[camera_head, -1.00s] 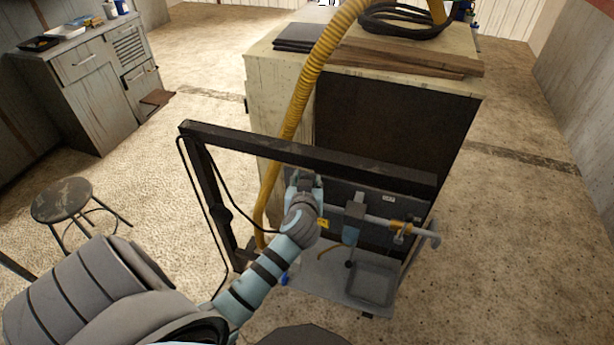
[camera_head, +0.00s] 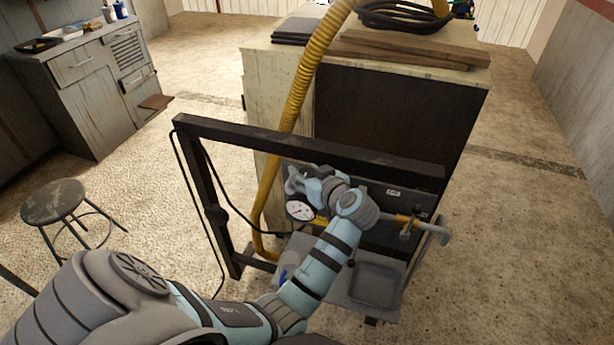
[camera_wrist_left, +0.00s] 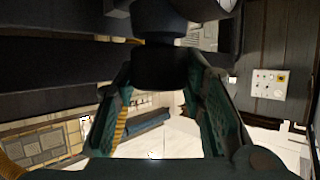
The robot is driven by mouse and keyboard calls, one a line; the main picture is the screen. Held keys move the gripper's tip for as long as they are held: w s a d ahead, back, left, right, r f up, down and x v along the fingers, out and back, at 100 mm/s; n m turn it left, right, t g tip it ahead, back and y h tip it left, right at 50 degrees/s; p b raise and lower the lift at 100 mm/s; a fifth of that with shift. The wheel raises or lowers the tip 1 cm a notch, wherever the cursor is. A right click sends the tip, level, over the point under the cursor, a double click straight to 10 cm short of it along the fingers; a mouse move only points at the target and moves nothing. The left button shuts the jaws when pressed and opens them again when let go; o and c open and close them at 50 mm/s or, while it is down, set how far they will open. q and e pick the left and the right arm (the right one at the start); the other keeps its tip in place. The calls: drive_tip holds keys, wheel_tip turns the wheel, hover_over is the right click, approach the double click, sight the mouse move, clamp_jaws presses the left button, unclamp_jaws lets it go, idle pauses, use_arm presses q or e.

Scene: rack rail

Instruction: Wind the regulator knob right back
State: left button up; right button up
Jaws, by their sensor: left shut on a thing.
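The regulator knob (camera_wrist_left: 160,68) is a dark round cylinder between the two fingers of my left gripper (camera_wrist_left: 158,82) in the left wrist view. The gripper is shut on it, with a finger at each side. In the head view my left gripper (camera_head: 300,181) reaches the regulator from the right, and hides the knob there. A round white-faced pressure gauge (camera_head: 299,209) shows just below the gripper; its reading is too small to tell. My right gripper is in neither view.
A black frame (camera_head: 310,148) stands around the panel, its top bar just above my gripper. A yellow hose (camera_head: 297,105) runs down behind the frame. A stool (camera_head: 54,201) stands left.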

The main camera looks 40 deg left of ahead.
sight(307, 172)
use_arm(q)
drive_tip(key=shift+r, duration=0.1)
drive_tip(key=o, duration=0.9)
drive_tip(key=shift+c, duration=0.2)
drive_tip(key=o, duration=0.3)
drive_tip(key=shift+w, duration=0.1)
wheel_tip(307, 172, up, 10)
drive_tip(key=shift+f, duration=0.1)
